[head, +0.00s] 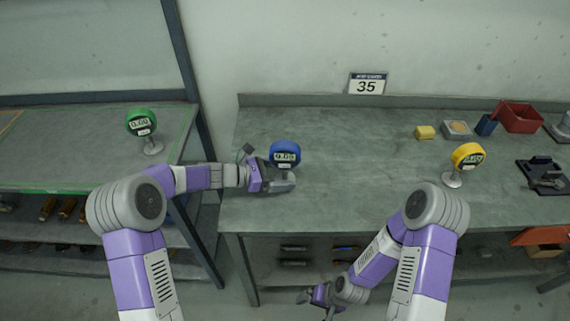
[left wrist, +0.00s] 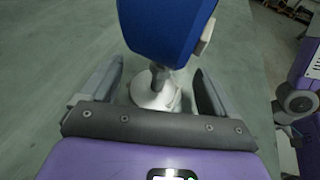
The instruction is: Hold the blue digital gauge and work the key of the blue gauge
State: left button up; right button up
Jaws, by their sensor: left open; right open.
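The blue digital gauge (head: 285,152) stands upright on the main bench near its left end, its display facing me. In the left wrist view the blue gauge (left wrist: 168,30) shows its blue back, its thin stem and its round pale base. A pale piece, perhaps its key, sticks out at its right side there. My left gripper (head: 284,182) is open at the gauge's stem. In the left wrist view its fingers (left wrist: 160,92) stand on either side of the stem and base, apart from them. My right gripper (head: 318,296) is low in front of the bench, away from the gauge.
A yellow gauge (head: 467,156) stands right on the bench (head: 350,150); a green gauge (head: 141,122) stands on the left bench. The bench middle is clear.

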pick_arm(q)
jog(key=shift+c, duration=0.5)
jog(key=c, duration=1.5)
jog(key=shift+o, duration=0.2)
jog(key=shift+d, duration=0.1)
pick_arm(e)
grip_shut()
